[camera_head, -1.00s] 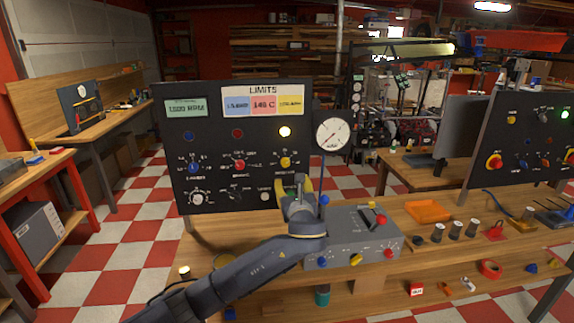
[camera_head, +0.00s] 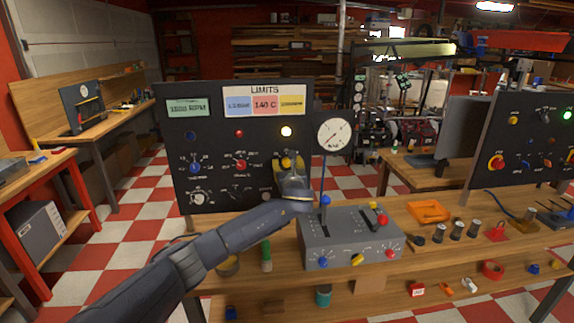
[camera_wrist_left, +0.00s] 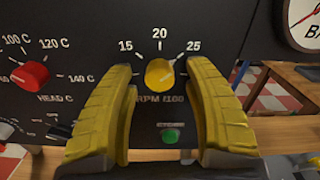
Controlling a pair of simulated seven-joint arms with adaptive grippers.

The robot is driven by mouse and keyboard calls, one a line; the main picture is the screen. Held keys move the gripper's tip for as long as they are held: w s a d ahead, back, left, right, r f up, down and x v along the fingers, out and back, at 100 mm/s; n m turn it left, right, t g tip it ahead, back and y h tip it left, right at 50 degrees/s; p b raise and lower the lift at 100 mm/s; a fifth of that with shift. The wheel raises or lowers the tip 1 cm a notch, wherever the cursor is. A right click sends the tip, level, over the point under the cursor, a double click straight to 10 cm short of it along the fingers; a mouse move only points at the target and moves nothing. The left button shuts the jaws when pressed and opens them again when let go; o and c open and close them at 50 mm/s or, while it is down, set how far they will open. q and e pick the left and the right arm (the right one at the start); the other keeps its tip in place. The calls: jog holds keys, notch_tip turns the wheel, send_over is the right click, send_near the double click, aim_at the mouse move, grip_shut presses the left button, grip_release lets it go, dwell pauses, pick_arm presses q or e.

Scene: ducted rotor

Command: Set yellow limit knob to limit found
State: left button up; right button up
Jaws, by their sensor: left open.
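The yellow limit knob (camera_wrist_left: 159,73) is on the black panel (camera_head: 222,122), under the marks 15, 20 and 25 and above the label RPM /100. Its pale pointer line seems to lean up and right, near 20 to 25. My left gripper (camera_head: 289,164) is at the knob in the head view, covering most of it. In the left wrist view its yellow fingers (camera_wrist_left: 160,90) stand open on both sides of the knob, with gaps. The LIMITS placard (camera_head: 264,89) has a yellow card (camera_head: 292,104), too small to read surely. My right gripper is not in view.
A red knob (camera_wrist_left: 30,75) sits left of my fingers, and a green button (camera_wrist_left: 170,136) is below. A dial gauge (camera_head: 333,135) and grey control box (camera_head: 350,240) stand to the right.

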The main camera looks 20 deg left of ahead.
pick_arm(q)
jog(key=shift+w+a, duration=0.2)
jog(key=shift+w, duration=0.2)
jog(key=shift+c, duration=0.2)
grip_shut()
